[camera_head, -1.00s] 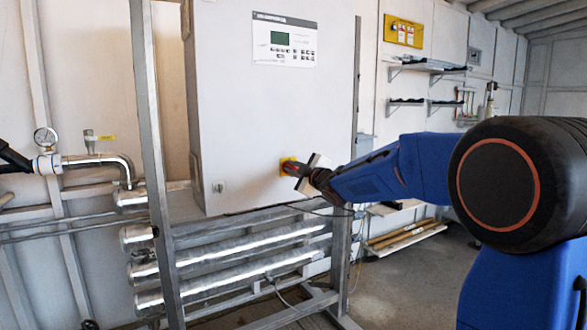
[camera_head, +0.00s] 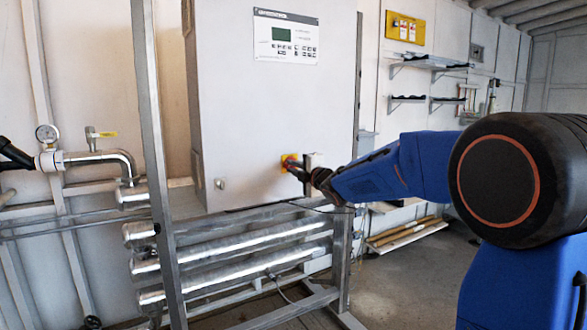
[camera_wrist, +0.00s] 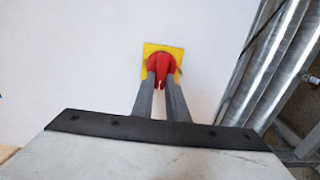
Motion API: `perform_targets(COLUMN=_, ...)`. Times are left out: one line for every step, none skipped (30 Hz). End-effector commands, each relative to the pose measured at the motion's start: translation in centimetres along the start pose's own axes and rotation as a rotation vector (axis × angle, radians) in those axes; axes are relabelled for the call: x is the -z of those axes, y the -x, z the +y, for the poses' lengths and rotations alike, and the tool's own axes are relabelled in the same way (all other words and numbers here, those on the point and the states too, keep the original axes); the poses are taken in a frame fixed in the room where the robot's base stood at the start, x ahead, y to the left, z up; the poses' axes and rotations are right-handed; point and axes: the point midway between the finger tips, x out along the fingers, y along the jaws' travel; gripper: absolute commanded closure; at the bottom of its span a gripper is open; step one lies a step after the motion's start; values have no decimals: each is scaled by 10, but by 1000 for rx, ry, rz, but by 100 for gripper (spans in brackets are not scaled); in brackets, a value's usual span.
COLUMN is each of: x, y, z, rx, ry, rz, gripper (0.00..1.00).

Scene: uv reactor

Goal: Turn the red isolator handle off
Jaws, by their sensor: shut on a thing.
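The red isolator handle (camera_wrist: 160,70) sits on a yellow plate (camera_wrist: 175,50) on the front of the grey control cabinet (camera_head: 250,120). In the head view the red handle (camera_head: 286,161) and its yellow plate show at the cabinet's lower right. My gripper (camera_wrist: 162,82) is shut on the red handle, with one dark finger on each side of it in the wrist view. In the head view my gripper (camera_head: 297,169) reaches the handle from the right and hides part of it.
A display panel (camera_head: 285,37) is at the cabinet's top. A small lock (camera_head: 219,184) is at its lower left. Steel tubes (camera_head: 235,257) run below the cabinet, within a metal frame (camera_head: 160,170). Shelves (camera_head: 430,64) line the wall behind.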

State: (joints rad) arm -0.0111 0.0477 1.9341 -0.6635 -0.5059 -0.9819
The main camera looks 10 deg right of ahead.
Motion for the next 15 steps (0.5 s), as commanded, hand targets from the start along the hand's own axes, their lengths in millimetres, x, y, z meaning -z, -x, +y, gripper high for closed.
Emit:
perform_targets(x=0, y=0, z=-1, rx=2, ry=4, rz=1, gripper=100)
perform_targets(x=0, y=0, z=-1, rx=2, ry=5, rz=1, gripper=100)
perform_targets(x=0, y=0, z=-1, rx=2, ry=6, rz=1, gripper=100)
perform_targets(x=0, y=0, z=-1, rx=2, ry=6, rz=1, gripper=100)
perform_targets(x=0, y=0, z=-1, rx=2, ry=6, rz=1, gripper=100)
perform_targets(x=0, y=0, z=-1, rx=2, ry=6, rz=1, gripper=100)
perform_targets(x=0, y=0, z=-1, rx=2, ry=6, rz=1, gripper=100)
perform_targets(x=0, y=0, z=-1, rx=2, ry=6, rz=1, gripper=100)
perform_targets(x=0, y=0, z=-1, rx=2, ry=6, rz=1, gripper=100)
perform_targets(x=0, y=0, z=-1, rx=2, ry=6, rz=1, gripper=100)
perform_targets(x=0, y=0, z=-1, rx=2, ry=6, rz=1, gripper=100)
perform_targets(x=1, y=0, z=-1, rx=2, ry=5, rz=1, gripper=84)
perform_targets(x=1, y=0, z=-2, rx=2, ry=5, rz=1, gripper=77)
perform_targets(x=0, y=0, z=-2, rx=2, ry=5, rz=1, gripper=70)
perform_targets(x=0, y=0, z=-1, rx=2, ry=5, rz=1, gripper=68)
